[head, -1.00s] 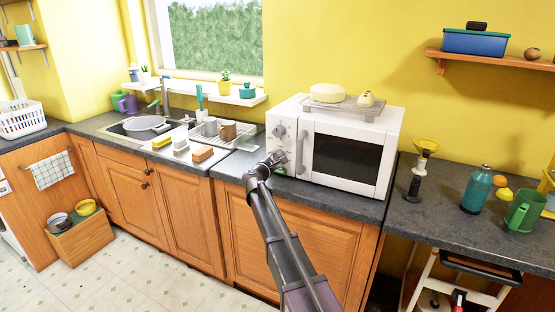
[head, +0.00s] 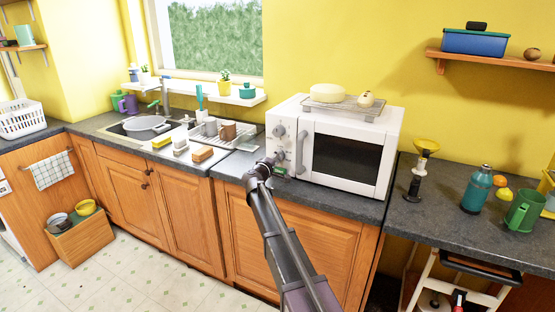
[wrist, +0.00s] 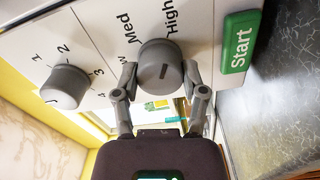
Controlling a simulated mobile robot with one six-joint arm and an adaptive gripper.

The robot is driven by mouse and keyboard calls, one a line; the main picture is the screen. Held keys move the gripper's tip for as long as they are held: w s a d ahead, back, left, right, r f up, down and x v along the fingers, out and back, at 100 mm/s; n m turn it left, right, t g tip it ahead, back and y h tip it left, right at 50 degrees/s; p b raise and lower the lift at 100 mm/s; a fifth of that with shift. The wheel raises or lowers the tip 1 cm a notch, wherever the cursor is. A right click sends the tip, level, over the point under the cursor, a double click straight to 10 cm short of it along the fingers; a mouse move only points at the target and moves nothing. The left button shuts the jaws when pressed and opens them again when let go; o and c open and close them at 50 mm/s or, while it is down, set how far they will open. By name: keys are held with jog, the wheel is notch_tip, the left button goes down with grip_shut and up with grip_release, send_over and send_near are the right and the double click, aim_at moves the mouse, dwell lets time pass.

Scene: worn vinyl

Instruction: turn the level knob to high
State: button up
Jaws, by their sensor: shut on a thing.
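The level knob (wrist: 160,68) is a grey round knob on the white microwave's front panel, with "Med" and "High" printed beside it. The "Low" label is mostly hidden behind a finger. In the wrist view the dark mark on its face runs roughly up and slightly right, lined up towards "High". My gripper (wrist: 161,80) is shut on this knob, one finger on each side. In the head view my gripper (head: 276,160) is at the lower left of the microwave (head: 312,112) and partly hides the knob.
A second grey knob (wrist: 65,86) with numbers sits beside the level knob. A green Start button (wrist: 239,42) is on its other side, near the dark counter. A wire rack (head: 343,107) with food stands on the microwave. A dish rack (head: 222,136) is to the left.

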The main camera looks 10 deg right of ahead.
jog(key=shift+s+d+m, duration=0.1)
jog(key=shift+m, duration=0.4)
jog(key=o, duration=1.1)
jog(key=shift+o, duration=0.2)
jog(key=v, duration=1.2)
jog(key=shift+d, duration=0.1)
